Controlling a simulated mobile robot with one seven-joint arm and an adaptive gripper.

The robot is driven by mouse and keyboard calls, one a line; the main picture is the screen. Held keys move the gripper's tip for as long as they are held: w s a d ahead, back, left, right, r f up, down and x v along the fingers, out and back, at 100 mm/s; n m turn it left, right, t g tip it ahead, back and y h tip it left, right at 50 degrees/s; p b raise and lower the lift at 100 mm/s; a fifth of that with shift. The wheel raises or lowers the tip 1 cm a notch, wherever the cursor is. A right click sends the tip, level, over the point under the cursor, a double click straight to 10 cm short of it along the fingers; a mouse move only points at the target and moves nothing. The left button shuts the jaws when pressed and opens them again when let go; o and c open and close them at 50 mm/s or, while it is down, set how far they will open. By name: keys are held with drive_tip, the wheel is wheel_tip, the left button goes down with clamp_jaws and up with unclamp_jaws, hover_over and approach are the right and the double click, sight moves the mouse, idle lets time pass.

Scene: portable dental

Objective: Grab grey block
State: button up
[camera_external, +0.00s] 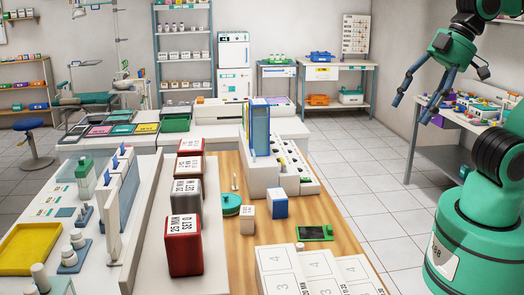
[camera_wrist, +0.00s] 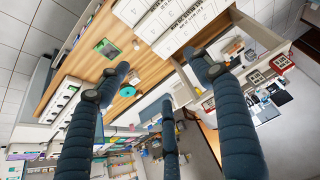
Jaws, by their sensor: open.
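The grey block (camera_external: 187,203) is a box with a white label. It stands upright in a row of labelled boxes, behind a red block (camera_external: 184,246) and in front of dark red ones (camera_external: 189,168). My gripper (camera_external: 414,108) is high at the upper right in the external view, far from the row, with its fingers spread and nothing between them. In the wrist view, the spread fingers of my gripper (camera_wrist: 158,76) point toward the wooden table from above. I cannot tell for sure which box there is the grey block.
The wooden table (camera_external: 236,265) holds white numbered boxes (camera_external: 280,268), a green device (camera_external: 315,232), a teal round item (camera_external: 231,205), a blue-and-white box (camera_external: 278,204) and upright blue folders (camera_external: 260,128). White panels stand left of the row. Open floor lies right of the table.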

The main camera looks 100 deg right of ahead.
drive_tip(key=shift+r, duration=0.1)
drive_tip(key=w+a+r+g+p, duration=0.1)
drive_tip(key=w+a+r+p, duration=0.2)
drive_tip(key=w, duration=0.6)
drive_tip(key=w+a+r+g+p, duration=0.1)
drive_tip(key=w+a+r+p, duration=0.15)
drive_tip(key=w+r, duration=0.5)
drive_tip(key=w+a+r+g+p, duration=0.1)
drive_tip(key=w+r+p, duration=0.2)
drive_tip(key=w, duration=0.8)
drive_tip(key=g+p, duration=0.3)
drive_tip(key=p, duration=0.5)
hover_over(184, 186)
wheel_tip(184, 186, down, 9)
drive_tip(key=shift+f, duration=0.2)
drive_tip(key=shift+f+p, duration=0.5)
drive_tip(key=shift+f, duration=3.8)
